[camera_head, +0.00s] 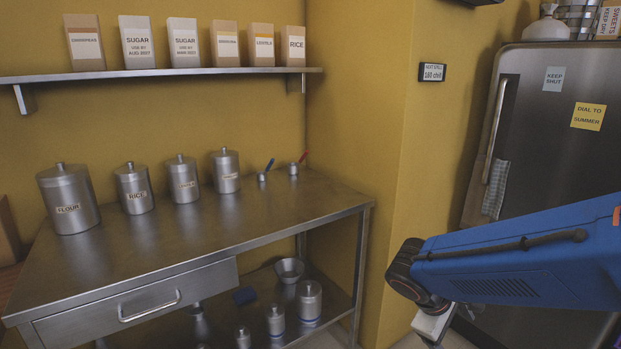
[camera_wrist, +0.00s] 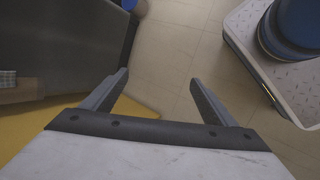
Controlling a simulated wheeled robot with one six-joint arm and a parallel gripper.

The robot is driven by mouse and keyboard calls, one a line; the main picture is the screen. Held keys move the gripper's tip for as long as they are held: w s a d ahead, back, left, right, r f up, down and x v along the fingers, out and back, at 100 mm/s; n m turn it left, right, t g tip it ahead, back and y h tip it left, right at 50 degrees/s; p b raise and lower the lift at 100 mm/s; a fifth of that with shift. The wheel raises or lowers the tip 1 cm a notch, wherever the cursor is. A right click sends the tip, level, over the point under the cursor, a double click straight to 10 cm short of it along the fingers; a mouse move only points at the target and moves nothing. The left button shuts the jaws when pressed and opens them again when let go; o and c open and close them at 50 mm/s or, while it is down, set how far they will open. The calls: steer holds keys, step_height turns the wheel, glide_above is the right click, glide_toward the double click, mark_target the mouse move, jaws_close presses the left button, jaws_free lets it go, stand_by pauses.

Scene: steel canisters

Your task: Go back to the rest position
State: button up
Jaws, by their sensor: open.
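My gripper (camera_wrist: 158,88) shows in the wrist view with its two fingers apart and nothing between them. It points down over the tiled floor (camera_wrist: 175,55). In the head view my blue arm reaches in from the right, in front of the fridge (camera_head: 540,130). The wrist hangs low there, and the fingers are cut off by the bottom edge. My gripper is apart from the steel table (camera_head: 200,262) and its canisters. The flour canister (camera_head: 70,188) and rice canister (camera_head: 135,180) stand upright with two others along the table's back.
Two small scoops, one blue-handled (camera_head: 264,175) and one red-handled (camera_head: 295,168), stand at the table's back right. A wall shelf (camera_head: 150,74) holds several boxes. The lower shelf (camera_head: 335,300) holds more canisters and a funnel (camera_head: 289,269). The table's middle is clear.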

steer(key=s+a+r+m+t+y, duration=0.3)
steer(key=s+r+m+y, duration=0.3)
steer(key=s, duration=0.5)
steer(key=shift+s+r+m+y, duration=0.3)
steer(key=shift+r+m, duration=0.3)
steer(key=shift+m, duration=0.5)
